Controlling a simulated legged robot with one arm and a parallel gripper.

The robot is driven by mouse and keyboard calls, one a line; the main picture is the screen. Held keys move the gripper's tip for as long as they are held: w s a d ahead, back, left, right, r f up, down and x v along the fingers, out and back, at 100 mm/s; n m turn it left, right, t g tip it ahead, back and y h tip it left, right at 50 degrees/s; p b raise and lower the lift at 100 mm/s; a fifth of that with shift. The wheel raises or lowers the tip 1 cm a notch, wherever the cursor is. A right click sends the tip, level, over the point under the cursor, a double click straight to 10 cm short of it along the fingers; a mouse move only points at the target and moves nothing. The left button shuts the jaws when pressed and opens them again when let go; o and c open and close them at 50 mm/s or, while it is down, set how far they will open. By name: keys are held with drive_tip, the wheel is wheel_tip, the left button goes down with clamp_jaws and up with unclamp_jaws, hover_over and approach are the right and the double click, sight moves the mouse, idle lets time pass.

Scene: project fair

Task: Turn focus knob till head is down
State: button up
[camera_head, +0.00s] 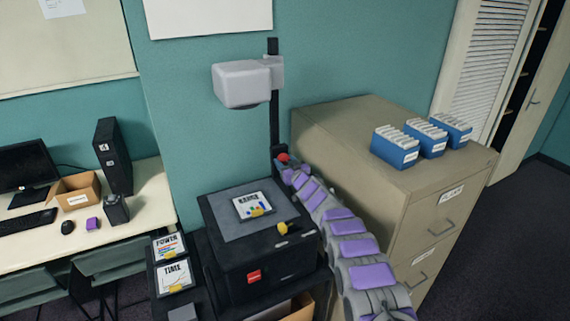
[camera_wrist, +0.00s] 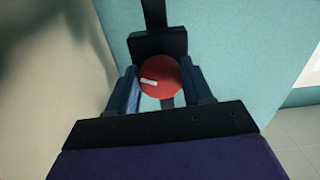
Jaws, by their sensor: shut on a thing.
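The red focus knob (camera_wrist: 160,76) sits on the projector's black post, with a white mark on its face. In the head view the knob (camera_head: 283,157) shows low on the post (camera_head: 274,110). My gripper (camera_wrist: 162,88) is shut on the knob, one finger on each side; in the head view the arm reaches up to it from the lower right. The grey projector head (camera_head: 243,84) is at the upper part of the post, well above the projector base (camera_head: 255,245). A sheet with a coloured chart (camera_head: 252,206) lies on the base's top plate.
A beige filing cabinet (camera_head: 340,120) stands close to the right of the post and arm, with blue file boxes (camera_head: 395,148) on top. Sheets marked POWER and TIME (camera_head: 174,277) lie left of the base. A desk (camera_head: 150,205) with a computer is at the left.

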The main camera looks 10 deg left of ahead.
drive_tip(key=n+b, duration=0.1)
drive_tip(key=n, duration=0.4)
drive_tip(key=shift+d+n, duration=0.1)
drive_tip(key=shift+n, duration=0.2)
drive_tip(key=n+b, duration=0.3)
drive_tip(key=n, duration=0.3)
drive_tip(key=shift+w+f, duration=0.1)
drive_tip(key=n+b, duration=0.3)
drive_tip(key=n, duration=0.2)
drive_tip(key=shift+f+n, duration=0.1)
drive_tip(key=shift+n, duration=0.3)
drive_tip(key=n+b, duration=0.2)
drive_tip(key=n, duration=0.3)
drive_tip(key=shift+n+b, duration=0.3)
drive_tip(key=shift+n, duration=0.1)
drive_tip(key=o, duration=1)
drive_tip(key=shift+o, duration=0.2)
drive_tip(key=shift+r, duration=0.25)
